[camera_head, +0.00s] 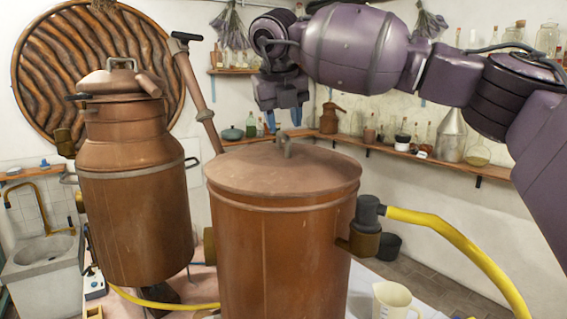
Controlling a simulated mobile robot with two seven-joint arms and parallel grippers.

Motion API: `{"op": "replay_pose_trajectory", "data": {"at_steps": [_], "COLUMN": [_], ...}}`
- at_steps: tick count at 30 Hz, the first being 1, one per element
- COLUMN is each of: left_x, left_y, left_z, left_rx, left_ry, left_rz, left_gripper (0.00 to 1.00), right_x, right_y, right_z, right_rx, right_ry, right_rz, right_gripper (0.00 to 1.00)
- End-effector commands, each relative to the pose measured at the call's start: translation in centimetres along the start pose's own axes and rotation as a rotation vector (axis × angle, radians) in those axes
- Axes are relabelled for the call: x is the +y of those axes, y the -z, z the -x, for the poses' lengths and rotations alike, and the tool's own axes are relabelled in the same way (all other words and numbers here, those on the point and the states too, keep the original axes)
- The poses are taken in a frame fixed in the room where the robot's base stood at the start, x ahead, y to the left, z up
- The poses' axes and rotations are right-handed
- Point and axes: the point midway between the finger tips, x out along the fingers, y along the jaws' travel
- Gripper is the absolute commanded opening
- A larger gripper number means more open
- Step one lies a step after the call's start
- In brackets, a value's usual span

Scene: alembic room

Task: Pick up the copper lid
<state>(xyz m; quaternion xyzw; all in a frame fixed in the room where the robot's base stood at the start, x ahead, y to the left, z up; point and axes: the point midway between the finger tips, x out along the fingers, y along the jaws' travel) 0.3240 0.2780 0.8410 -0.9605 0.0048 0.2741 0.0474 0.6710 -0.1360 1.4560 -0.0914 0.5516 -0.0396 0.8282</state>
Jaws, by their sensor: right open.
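The copper lid (283,168) lies on top of a large copper vessel (270,250) in the middle foreground. It is a shallow cone with a small upright handle (284,146) at its centre. My right gripper (283,118), on the purple arm from the right, hangs above the lid with its blue fingers pointing down. Its fingers are open and empty, and they appear above the handle without touching it. My left gripper is not in view.
A copper still (135,200) with its own top stands at the left. A yellow hose (455,243) leaves the vessel's right side. A measuring jug (393,302) stands at lower right. Shelves with bottles line the back wall, and a sink (45,250) is far left.

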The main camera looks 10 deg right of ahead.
Motion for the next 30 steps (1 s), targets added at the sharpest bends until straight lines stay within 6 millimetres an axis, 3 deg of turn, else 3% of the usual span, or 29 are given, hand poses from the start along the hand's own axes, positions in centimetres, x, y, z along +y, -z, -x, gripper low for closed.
{"op": "replay_pose_trajectory", "data": {"at_steps": [6,12,21,30], "left_x": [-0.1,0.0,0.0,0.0], "left_y": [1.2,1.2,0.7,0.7], "left_z": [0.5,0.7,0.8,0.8], "left_rx": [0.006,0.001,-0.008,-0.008], "left_ry": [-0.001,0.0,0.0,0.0], "left_rz": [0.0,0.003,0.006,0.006], "left_gripper": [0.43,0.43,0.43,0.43], "right_x": [0.0,0.0,0.1,0.1], "right_y": [-0.8,-0.8,-0.8,-0.8], "right_z": [-2.5,-4.7,-5.1,-5.0], "right_rx": [0.003,0.002,0.0,0.0], "right_ry": [0.0,0.0,-0.001,-0.001], "right_rz": [0.001,0.001,0.001,0.001], "right_gripper": [0.43,0.43,0.43,0.0]}}
